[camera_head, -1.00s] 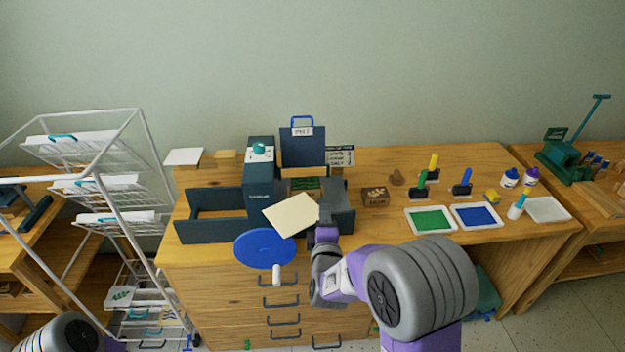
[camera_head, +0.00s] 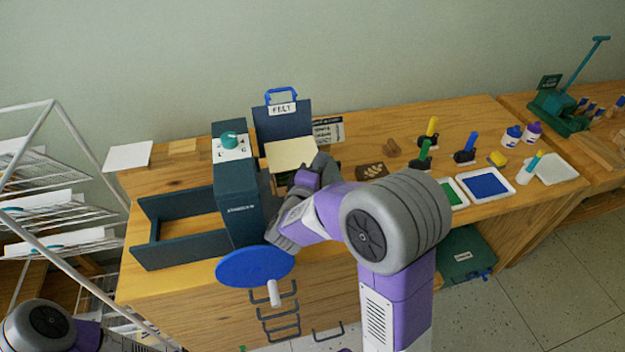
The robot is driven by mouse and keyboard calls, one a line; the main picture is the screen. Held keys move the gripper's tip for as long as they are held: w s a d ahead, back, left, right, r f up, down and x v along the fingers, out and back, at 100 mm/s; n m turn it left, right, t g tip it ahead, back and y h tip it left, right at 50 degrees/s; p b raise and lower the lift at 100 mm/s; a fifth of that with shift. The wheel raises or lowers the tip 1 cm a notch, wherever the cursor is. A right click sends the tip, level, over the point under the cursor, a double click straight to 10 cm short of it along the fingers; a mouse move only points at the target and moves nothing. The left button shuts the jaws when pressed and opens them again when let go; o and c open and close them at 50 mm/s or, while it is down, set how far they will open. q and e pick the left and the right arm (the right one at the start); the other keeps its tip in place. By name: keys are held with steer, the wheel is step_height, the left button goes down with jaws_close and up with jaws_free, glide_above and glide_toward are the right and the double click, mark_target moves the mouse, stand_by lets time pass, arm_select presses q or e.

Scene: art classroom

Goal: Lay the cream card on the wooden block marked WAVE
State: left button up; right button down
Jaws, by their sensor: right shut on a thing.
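The cream card (camera_head: 290,153) is held at its right edge in my right gripper (camera_head: 314,168), which is shut on it. The card is over the bed of the dark press, in front of the upright flap marked FELT (camera_head: 283,118). What lies beneath the card is mostly hidden, and I cannot tell whether card and bed touch. A brown block with pale marks (camera_head: 371,171) lies on the table just right of the press. No WAVE lettering is readable. My left gripper is out of view; only part of my left arm shows at the lower left.
The dark press (camera_head: 237,200) has a blue handwheel (camera_head: 254,268) in front. Inking trays, green (camera_head: 458,194) and blue (camera_head: 485,186), rollers and bottles stand to the right. A white card stack (camera_head: 128,156) is at the left back. A wire rack (camera_head: 45,215) stands left.

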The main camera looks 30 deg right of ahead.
step_height(320, 180, down, 6)
steer(key=b, duration=0.2)
steer(key=shift+w+b, duration=0.1)
steer(key=shift+b, duration=0.3)
steer(key=shift+r, duration=0.1)
steer(key=shift+f, duration=0.6)
steer(key=c, duration=1.3)
jaws_free()
steer(key=shift+f, duration=0.15)
steer(key=shift+o, duration=0.2)
